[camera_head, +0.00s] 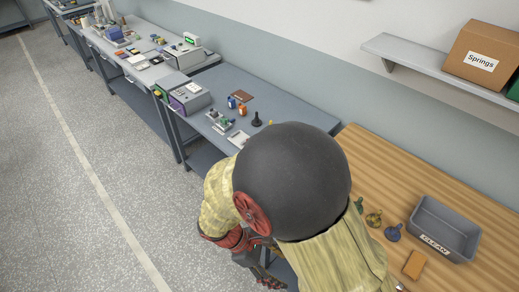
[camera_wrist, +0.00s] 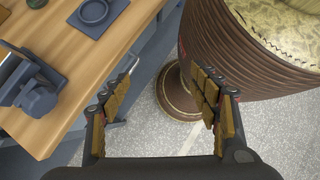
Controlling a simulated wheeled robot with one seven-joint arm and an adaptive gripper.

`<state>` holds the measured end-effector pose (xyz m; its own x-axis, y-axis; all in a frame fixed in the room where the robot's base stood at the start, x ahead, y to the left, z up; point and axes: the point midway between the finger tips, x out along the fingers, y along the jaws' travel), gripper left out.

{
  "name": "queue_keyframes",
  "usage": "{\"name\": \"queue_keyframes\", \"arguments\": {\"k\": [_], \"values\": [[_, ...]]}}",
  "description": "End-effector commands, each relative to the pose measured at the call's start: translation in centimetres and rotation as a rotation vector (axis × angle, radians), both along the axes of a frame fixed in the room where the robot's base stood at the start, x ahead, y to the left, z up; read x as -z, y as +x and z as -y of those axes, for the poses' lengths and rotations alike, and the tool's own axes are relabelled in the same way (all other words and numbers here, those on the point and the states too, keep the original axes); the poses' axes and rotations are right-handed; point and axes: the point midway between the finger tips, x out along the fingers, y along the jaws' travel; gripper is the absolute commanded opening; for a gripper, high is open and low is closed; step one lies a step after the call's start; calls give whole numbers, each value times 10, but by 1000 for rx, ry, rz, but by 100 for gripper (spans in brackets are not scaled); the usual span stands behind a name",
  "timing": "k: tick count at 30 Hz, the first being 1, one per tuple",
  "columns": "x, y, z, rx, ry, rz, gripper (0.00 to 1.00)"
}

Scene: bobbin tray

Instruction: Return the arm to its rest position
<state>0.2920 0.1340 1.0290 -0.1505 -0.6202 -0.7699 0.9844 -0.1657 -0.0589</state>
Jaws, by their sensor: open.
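My gripper (camera_wrist: 163,100) is open and empty in the wrist view, its two padded fingers spread wide. It points down past the edge of a wooden table (camera_wrist: 75,60), with speckled floor showing between the fingers. The wooden table also shows at the right of the head view (camera_head: 375,165). On it are a grey bin labelled CLEAN (camera_head: 420,232), a green piece (camera_head: 359,205), a yellowish piece (camera_head: 373,219) and a blue piece (camera_head: 393,233).
An orange-brown block (camera_head: 414,265) lies in front of the bin. A grey bench (camera_head: 290,108) with several small items stands beyond my arm. A wall shelf (camera_head: 415,55) holds a Springs box (camera_head: 483,57). The floor (camera_head: 60,190) at left is clear.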

Motion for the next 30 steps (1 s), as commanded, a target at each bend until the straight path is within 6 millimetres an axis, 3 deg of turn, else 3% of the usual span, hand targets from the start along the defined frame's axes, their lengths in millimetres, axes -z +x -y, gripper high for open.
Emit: {"name": "queue_keyframes", "arguments": {"k": [6, 16, 23, 30], "values": [[-34, 5, 4, 373, 184, 211, 62], [-87, 13, 24, 828, 439, 463, 62], [-124, 14, 51, 1028, 606, 624, 62], [-161, 8, 92, 1162, 739, 829, 62]]}}
